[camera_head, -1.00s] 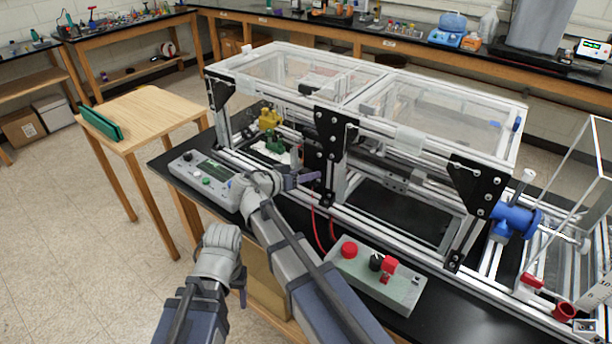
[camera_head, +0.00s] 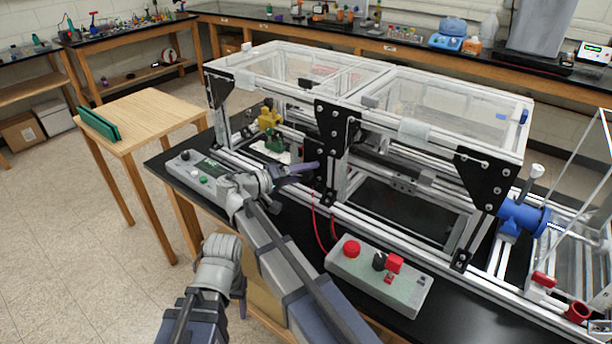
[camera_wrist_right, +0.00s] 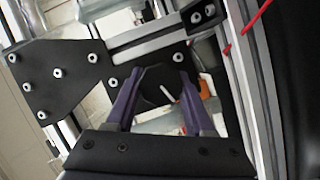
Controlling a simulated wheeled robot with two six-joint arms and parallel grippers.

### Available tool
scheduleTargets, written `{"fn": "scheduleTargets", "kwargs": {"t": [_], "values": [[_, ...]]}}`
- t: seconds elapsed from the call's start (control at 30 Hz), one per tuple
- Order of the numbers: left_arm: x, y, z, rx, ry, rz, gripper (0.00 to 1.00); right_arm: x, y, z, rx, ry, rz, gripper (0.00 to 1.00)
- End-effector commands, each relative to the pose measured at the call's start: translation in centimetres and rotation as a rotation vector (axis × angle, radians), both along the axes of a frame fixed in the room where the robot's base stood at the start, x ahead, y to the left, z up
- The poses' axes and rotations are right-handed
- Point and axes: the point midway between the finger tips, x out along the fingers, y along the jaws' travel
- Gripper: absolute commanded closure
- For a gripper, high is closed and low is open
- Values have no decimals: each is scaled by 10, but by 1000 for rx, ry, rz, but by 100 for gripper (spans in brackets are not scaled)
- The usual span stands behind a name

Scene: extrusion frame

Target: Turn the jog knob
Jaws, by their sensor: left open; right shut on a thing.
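My right gripper (camera_head: 301,173) reaches in front of the extrusion frame, its purple fingers pointing right. In the right wrist view, its fingers (camera_wrist_right: 161,92) are shut on a dark round knob (camera_wrist_right: 158,82) with a white line on its face. Black frame plates show behind the knob; I cannot tell what it is attached to. In the head view the gripper hides it. My left gripper (camera_head: 238,288) is low in the foreground, open, its fingers mostly hidden, away from the panels.
A grey control panel (camera_head: 192,166) with a screen and small buttons lies left of the right gripper. Another box (camera_head: 350,269) with a red button, dark knob and red switch is at the front. The clear-topped frame (camera_head: 420,135) stands behind. A red cable (camera_head: 316,215) hangs between.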

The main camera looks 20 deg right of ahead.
Motion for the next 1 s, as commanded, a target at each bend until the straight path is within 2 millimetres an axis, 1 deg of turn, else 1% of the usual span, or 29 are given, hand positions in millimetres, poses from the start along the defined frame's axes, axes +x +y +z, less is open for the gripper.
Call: {"fn": "scheduleTargets", "kwargs": {"t": [0.03, 0.23, 0.77, 0.8, 0.87, 1.0], "values": [[0, 0, -3, 0, 0, 0, 36, -1, 1, -3, -5, 15, -1, 100], [0, 0, -6, 0, 0, 0, 36, -1, 1, -2, -35, 56, 0, 100], [0, 0, -7, 0, 0, 0, 36, 0, 1, -1, -47, 69, 0, 100], [0, 0, -7, 0, 0, 0, 36, 0, 1, -1, -47, 69, 0, 42], [0, 0, -7, 0, 0, 0, 36, 0, 1, -1, -48, 69, 1, 36], [0, 0, -6, 0, 0, 0, 36, 0, 1, -1, -49, 68, 0, 34]]}}
